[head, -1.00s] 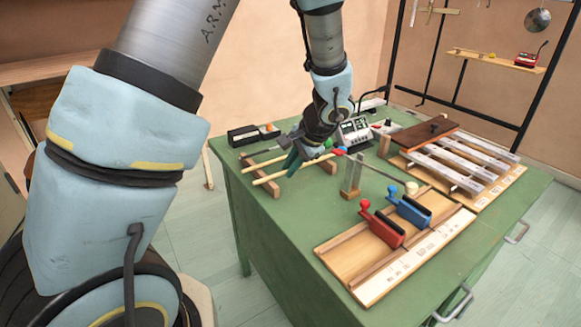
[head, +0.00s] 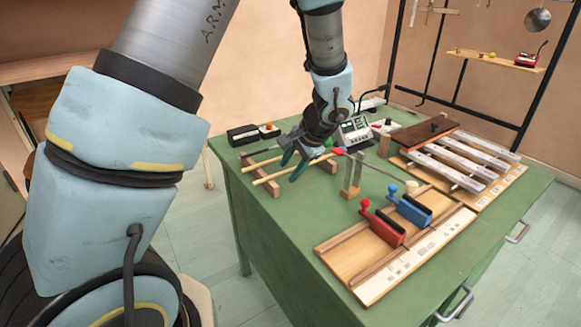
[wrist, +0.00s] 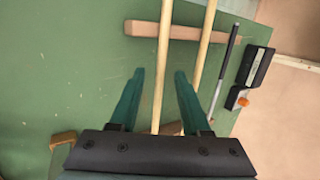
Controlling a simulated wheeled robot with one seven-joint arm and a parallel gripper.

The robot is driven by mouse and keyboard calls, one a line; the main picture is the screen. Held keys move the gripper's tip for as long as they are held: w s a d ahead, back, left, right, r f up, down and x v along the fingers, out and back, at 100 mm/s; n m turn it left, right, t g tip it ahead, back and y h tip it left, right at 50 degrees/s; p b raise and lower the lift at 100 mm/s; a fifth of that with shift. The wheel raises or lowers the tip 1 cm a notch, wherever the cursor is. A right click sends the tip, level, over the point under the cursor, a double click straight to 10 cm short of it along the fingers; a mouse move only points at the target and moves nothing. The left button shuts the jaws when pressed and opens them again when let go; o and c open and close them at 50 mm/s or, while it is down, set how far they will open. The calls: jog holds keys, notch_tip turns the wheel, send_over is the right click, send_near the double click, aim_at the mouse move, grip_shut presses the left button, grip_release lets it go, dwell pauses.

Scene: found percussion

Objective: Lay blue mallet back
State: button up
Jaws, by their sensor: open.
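Two pale wooden mallet sticks lie side by side across wooden rests on the green table. The nearer stick (head: 268,180) also shows in the wrist view (wrist: 160,75), and the farther stick beside it there (wrist: 206,35). My gripper (head: 291,164) is open low over the sticks. In the wrist view its two fingers (wrist: 155,98) stand apart, on either side of the nearer stick, with a gap to it. The mallet heads are hidden in the wrist view, so I cannot tell which stick is the blue mallet's.

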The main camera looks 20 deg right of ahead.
jog(key=v, duration=1)
jog(key=shift+r, duration=0.35)
jog(key=shift+s+d, duration=0.1)
jog(key=s+a+r+n+g+h+p, duration=0.1)
jog(key=a+n, duration=0.5)
jog(key=a, duration=0.8)
jog(key=s+a+r+n+g+h+p, duration=0.1)
jog(key=a+n+p, duration=0.3)
jog(key=a, duration=1)
jog(key=s+n+g+h, duration=0.1)
jog(key=n, duration=0.2)
jog(key=shift+s+a+r, duration=0.15)
jog(key=shift+r, duration=0.1)
